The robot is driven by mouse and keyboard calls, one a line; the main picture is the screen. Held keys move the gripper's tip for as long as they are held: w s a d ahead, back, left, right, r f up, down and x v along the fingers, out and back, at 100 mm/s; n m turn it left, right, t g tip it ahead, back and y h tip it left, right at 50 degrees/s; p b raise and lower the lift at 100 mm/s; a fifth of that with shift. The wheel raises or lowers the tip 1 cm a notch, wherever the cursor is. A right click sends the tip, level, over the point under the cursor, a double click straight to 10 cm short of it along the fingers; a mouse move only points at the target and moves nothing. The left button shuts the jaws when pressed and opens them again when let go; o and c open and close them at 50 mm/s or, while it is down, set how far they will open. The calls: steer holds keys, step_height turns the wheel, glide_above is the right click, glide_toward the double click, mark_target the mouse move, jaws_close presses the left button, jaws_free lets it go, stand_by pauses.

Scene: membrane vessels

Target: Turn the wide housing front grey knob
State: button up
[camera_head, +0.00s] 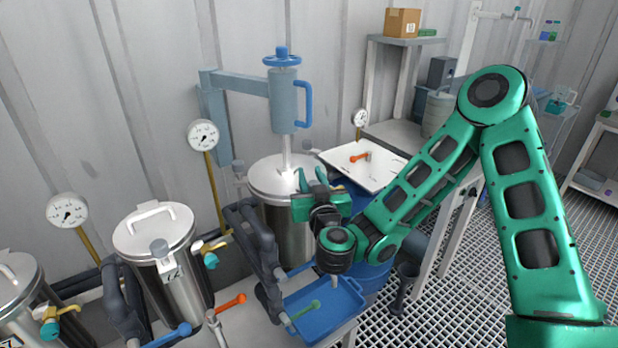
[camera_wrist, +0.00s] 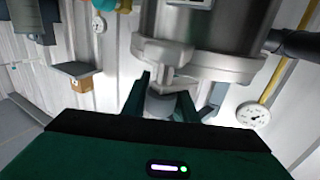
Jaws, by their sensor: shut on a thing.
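The wide steel housing (camera_head: 287,222) with its flat lid stands in the middle of the head view, under a blue-grey arm unit. My gripper (camera_head: 311,178) is at its front right, close to the lid's edge. In the wrist view the housing (camera_wrist: 215,42) fills the top, with a bracket on its rim. The grey knob (camera_wrist: 160,105) sits below that bracket, between the fingers of my gripper (camera_wrist: 162,100). The jaws are shut on the knob. The fingers partly cover it, and I cannot make it out in the head view.
A white panel with an orange handle (camera_head: 360,156) lies right behind my gripper. A blue tray (camera_head: 335,318) is below it. Dark pipes (camera_head: 258,245) and a smaller steel vessel (camera_head: 172,270) stand left. A gauge (camera_head: 202,135) rises behind.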

steer(key=shift+d+f+h, duration=0.15)
steer(key=shift+f+h, duration=0.05)
steer(key=shift+h, duration=0.3)
steer(key=o, duration=1.1)
steer(key=shift+c, duration=0.2)
